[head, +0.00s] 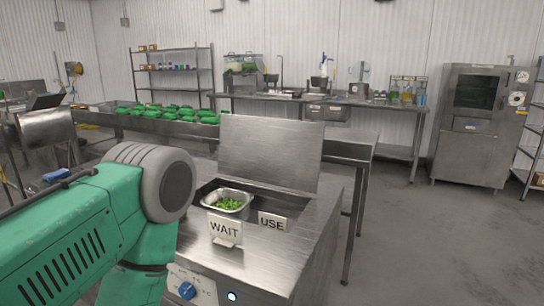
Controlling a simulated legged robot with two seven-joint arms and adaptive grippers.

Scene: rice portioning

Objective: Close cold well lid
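The cold well lid (270,152) is a flat steel panel standing raised at the back of the cold well. The cold well (283,203) is a dark rectangular opening in the steel counter top, uncovered. A steel pan (229,196) with green pieces of food sits at its left part. A "WAIT" sign (225,230) and a "USE" sign (272,221) stand along the front edge. My green left arm comes in from the left, its grey joint beside the counter. Neither gripper shows.
A blue knob (187,290) is on the counter's front panel. Behind stands a long bench (96,118) with several green items. A steel oven (473,125) and a wall table (398,150) stand further back. The floor (430,240) to the right is clear.

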